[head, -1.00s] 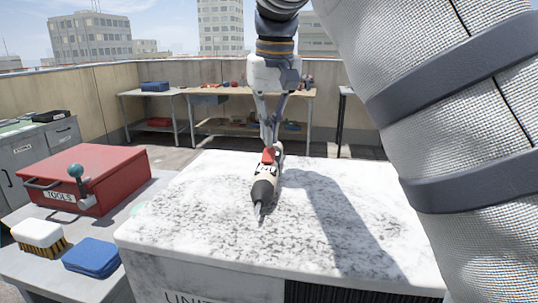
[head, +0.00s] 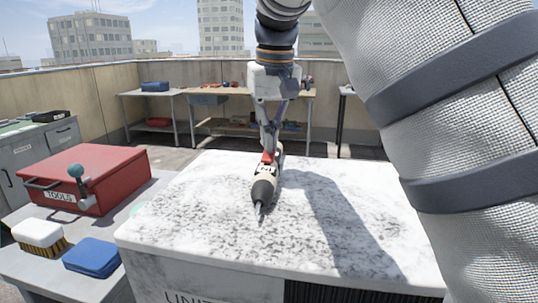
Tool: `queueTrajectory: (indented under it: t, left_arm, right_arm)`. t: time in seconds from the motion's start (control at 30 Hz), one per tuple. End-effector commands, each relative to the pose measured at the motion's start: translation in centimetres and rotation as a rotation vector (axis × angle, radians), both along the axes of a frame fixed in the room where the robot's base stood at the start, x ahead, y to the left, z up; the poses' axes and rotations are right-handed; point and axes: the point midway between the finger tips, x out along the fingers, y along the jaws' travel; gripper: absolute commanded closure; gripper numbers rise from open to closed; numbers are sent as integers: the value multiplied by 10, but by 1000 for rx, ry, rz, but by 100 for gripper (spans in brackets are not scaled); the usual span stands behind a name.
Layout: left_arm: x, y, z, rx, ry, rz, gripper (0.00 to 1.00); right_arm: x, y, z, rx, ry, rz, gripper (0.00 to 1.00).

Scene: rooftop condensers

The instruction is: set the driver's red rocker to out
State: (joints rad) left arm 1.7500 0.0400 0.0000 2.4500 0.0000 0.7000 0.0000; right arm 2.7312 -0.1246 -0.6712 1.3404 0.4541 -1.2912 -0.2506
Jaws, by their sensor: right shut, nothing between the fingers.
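The driver (head: 265,185) lies on the white, speckled top of the condenser unit (head: 340,235). Its body is cream and dark grey, and its pointed tip faces the near edge. The red rocker (head: 268,157) shows on its upper far part, partly covered by the fingers. My right gripper (head: 270,150) comes down from above with its fingers shut and nothing between them. The fingertips are at the red rocker; whether they touch it I cannot tell. The rocker's setting is too small to read. My left gripper is not in view.
On the left, a grey table holds a red toolbox (head: 88,178), a blue case (head: 92,257) and a brush (head: 40,236). A large wrapped pipe (head: 440,100) fills the right side, close to the arm. Workbenches (head: 250,95) stand behind. The unit top around the driver is clear.

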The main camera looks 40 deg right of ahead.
Motion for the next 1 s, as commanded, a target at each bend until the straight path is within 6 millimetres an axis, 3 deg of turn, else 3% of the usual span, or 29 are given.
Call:
queueTrajectory:
  t: [0.07,0.7,1.0]
  left_arm:
    - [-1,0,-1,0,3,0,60]
    - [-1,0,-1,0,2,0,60]
    - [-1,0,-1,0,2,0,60]
  right_arm:
    - [0,1,-2,4,10,0,100]
    - [0,0,63,3,6,0,100]
    - [0,0,67,2,8,-1,100]
